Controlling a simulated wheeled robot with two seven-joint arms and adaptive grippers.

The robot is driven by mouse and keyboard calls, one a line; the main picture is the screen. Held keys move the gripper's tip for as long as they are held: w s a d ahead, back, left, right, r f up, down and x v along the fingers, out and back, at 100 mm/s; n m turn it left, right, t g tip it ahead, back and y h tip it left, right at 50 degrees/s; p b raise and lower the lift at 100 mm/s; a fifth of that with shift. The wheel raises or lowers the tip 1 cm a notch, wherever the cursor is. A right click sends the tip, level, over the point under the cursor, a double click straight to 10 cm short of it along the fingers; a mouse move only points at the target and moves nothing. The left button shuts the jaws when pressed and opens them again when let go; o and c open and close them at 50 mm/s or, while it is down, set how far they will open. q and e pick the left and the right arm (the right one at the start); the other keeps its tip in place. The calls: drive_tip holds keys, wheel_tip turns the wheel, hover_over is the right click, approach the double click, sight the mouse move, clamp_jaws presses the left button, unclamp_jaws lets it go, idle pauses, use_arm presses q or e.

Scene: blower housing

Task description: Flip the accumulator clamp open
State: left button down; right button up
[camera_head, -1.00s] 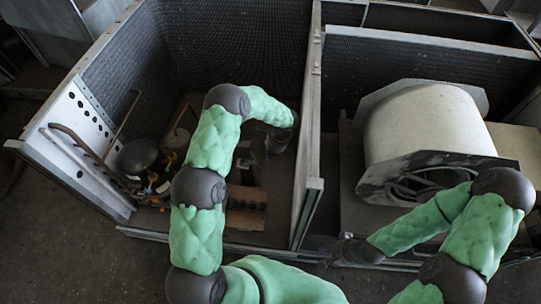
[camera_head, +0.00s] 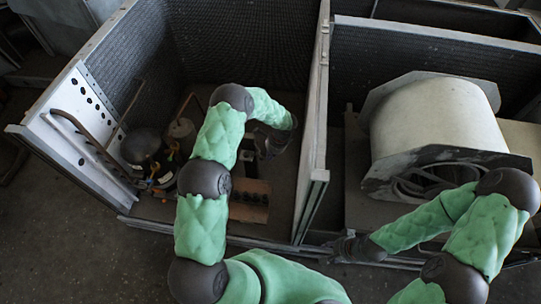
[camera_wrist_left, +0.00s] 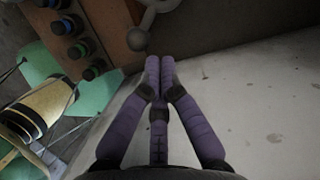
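In the left wrist view a pale grey lever with a round ball end (camera_wrist_left: 137,40) lies just beyond my left fingertips, slightly left of them. I cannot tell whether it is the accumulator clamp. My left gripper (camera_wrist_left: 159,65) has its purple fingers together with nothing seen between them. A small gap appears between the tips and the ball. In the head view my left gripper (camera_head: 252,148) is small and dark inside the left compartment, partly hidden by its arm. My right gripper (camera_head: 345,249) is low, in front of the housing; its fingers are unclear.
A brown block with several knobs (camera_head: 250,202) lies on the left compartment floor; its knobs show in the left wrist view (camera_wrist_left: 75,48). A dark round tank (camera_head: 140,146) stands near the perforated white panel (camera_head: 82,120). A divider wall (camera_head: 314,150) separates the blower drum (camera_head: 437,117).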

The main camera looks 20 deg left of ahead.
use_arm(q)
drive_tip(key=shift+s+a+m, duration=0.1)
drive_tip(key=shift+s+m, duration=0.2)
drive_tip(key=shift+m, duration=0.1)
use_arm(e)
drive_tip(key=shift+s+r, duration=0.1)
use_arm(q)
drive_tip(key=shift+s+a+m+t, duration=0.3)
drive_tip(key=shift+s+m, duration=0.1)
drive_tip(key=shift+m, duration=0.1)
use_arm(e)
drive_tip(key=shift+s+a+r, duration=0.1)
use_arm(q)
drive_tip(key=s+a+m, duration=0.1)
drive_tip(key=m, duration=0.1)
drive_tip(key=s+a+m+t, duration=0.1)
drive_tip(key=m, duration=0.1)
drive_tip(key=s+a+m, duration=0.1)
drive_tip(key=a+m, duration=0.1)
drive_tip(key=shift+s+t+p, duration=0.3)
drive_tip(key=shift+s, duration=0.05)
use_arm(e)
drive_tip(key=shift+s+a+r, duration=0.1)
drive_tip(key=shift+s+a, duration=0.15)
drive_tip(key=shift+s, duration=0.1)
use_arm(q)
drive_tip(key=shift+w+d, duration=0.1)
drive_tip(key=shift+w, duration=0.05)
